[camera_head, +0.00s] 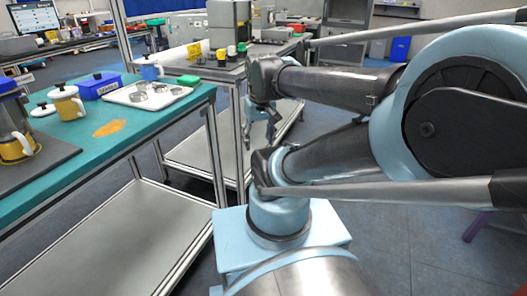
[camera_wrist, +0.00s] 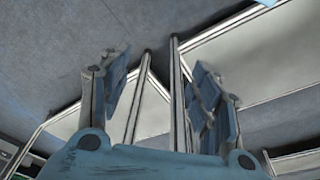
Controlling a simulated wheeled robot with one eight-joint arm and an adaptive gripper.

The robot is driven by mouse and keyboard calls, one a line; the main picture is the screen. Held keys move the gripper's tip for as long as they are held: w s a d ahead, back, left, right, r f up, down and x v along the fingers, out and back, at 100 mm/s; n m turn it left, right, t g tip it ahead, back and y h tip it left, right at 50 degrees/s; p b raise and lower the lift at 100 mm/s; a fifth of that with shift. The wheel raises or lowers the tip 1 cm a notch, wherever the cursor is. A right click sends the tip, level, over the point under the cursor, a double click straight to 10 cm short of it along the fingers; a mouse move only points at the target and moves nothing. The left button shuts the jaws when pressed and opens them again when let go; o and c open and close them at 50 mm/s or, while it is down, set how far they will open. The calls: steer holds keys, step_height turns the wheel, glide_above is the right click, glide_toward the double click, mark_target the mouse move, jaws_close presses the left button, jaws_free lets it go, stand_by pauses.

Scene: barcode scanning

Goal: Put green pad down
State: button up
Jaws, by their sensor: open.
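A small flat green pad (camera_head: 188,80) lies at the far right corner of the teal-topped table, beside the white tray. My gripper (camera_head: 259,137) hangs in the aisle to the right of that table, fingers down, open and empty. It is apart from the pad and lower than the tabletop in the picture. In the wrist view, my gripper (camera_wrist: 163,90) shows its two fingers spread, with only floor, table legs and shelves beyond. The pad is not visible in the wrist view.
The teal table (camera_head: 85,160) holds the white tray (camera_head: 148,95) with metal parts, a blue box (camera_head: 96,86), mugs and an orange patch. A grey table (camera_head: 215,70) behind carries yellow and green items and a machine. Metal table legs stand close to my gripper.

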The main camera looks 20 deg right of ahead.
steer(key=shift+m, duration=0.5)
steer(key=s+f, duration=0.1)
steer(key=d+f, duration=0.1)
steer(key=s+f, duration=0.1)
steer(key=f, duration=0.1)
steer(key=shift+s+d, duration=0.15)
steer(key=shift+s, duration=0.15)
steer(key=shift+w+f, duration=0.15)
steer(key=shift+w, duration=0.4)
steer(key=shift+o, duration=0.2)
